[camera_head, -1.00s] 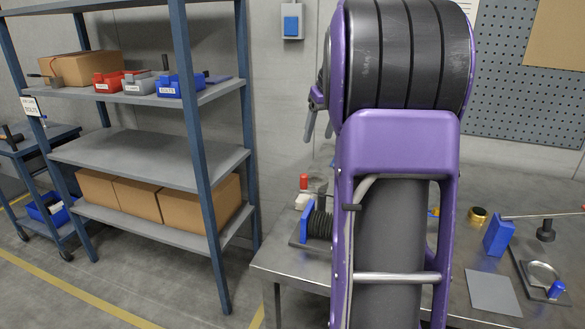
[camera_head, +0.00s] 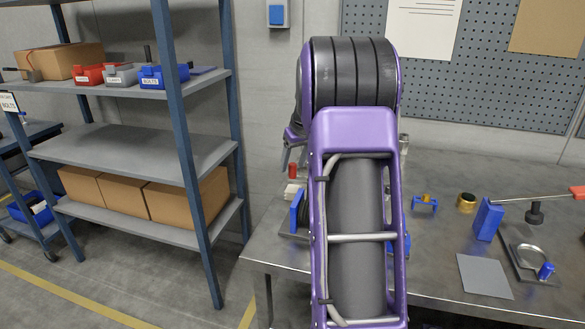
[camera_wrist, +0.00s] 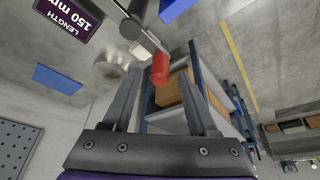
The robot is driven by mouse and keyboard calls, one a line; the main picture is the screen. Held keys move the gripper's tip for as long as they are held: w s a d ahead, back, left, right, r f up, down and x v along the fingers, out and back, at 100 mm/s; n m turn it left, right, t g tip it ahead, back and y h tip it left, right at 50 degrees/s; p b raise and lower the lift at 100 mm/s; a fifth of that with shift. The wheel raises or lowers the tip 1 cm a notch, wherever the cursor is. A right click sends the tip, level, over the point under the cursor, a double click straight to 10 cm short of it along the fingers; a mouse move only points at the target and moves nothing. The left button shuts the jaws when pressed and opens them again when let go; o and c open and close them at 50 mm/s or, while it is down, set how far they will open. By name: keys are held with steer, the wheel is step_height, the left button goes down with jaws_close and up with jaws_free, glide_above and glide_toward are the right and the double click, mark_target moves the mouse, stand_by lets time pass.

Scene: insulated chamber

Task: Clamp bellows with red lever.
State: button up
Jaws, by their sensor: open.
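In the head view the red lever's knob (camera_head: 292,171) stands at the back left of the metal bench, on a pale base. A blue upright plate (camera_head: 297,208) shows just in front of it. The bellows is almost wholly hidden behind my arm. My gripper (camera_head: 294,160) is open, pointing down just above the red knob. In the wrist view the red knob (camera_wrist: 160,69) appears centred between the open fingertips of my gripper (camera_wrist: 162,72), at the end of a grey metal bar (camera_wrist: 150,40). Whether it lies between the fingers or beyond them, I cannot tell.
To the right on the bench are a blue bracket (camera_head: 424,203), a brass ring (camera_head: 466,203), a blue block (camera_head: 488,219), a grey plate (camera_head: 485,276) and a round clamp fixture (camera_head: 531,260). A shelf rack (camera_head: 136,150) stands left. A "150 mm" sign (camera_wrist: 68,18) shows in the wrist view.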

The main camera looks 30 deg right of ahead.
steer(key=shift+x, duration=0.95)
steer(key=shift+c, duration=0.3)
steer(key=shift+r, duration=0.1)
jaws_close()
stand_by(0.4)
